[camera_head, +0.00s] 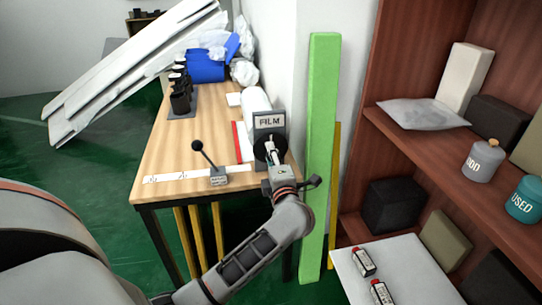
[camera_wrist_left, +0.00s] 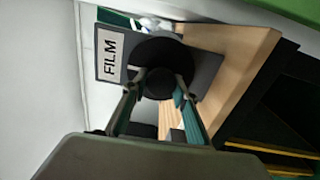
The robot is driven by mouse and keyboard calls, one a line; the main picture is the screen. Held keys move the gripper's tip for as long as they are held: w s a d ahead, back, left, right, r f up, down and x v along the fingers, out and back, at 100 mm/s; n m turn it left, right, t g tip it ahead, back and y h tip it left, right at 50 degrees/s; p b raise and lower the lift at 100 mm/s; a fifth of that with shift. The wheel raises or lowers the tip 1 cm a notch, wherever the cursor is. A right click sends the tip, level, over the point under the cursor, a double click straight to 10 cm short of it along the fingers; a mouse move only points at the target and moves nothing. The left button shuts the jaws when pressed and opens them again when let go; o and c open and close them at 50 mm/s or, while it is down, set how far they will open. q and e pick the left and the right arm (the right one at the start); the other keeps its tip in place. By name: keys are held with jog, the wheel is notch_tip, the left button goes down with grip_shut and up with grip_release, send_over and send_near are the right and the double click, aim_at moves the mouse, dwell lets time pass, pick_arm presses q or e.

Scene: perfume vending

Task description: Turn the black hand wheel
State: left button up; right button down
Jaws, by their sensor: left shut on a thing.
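The black hand wheel (camera_head: 260,151) is mounted below a grey plate marked FILM (camera_head: 270,121) at the right end of the wooden table. My left gripper (camera_head: 270,143) reaches it from the front and hides part of it. In the left wrist view the wheel (camera_wrist_left: 163,48) is a dark disc with a round black hub, beside the FILM label (camera_wrist_left: 111,58). The fingers of my left gripper (camera_wrist_left: 159,82) are shut on the wheel at its hub, one on each side. My right gripper is not in view.
The wooden table (camera_head: 160,150) bears a black-knobbed lever (camera_head: 203,155), dark bottles (camera_head: 180,100) and a white roll (camera_head: 256,101). A green post (camera_head: 319,160) stands close right of my left gripper. A wooden shelf (camera_head: 440,136) is farther right.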

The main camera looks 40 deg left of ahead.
pick_arm(q)
jog(key=shift+f, duration=0.1)
jog(key=o, duration=1.1)
jog(key=v, duration=1.2)
jog(key=shift+s, duration=0.1)
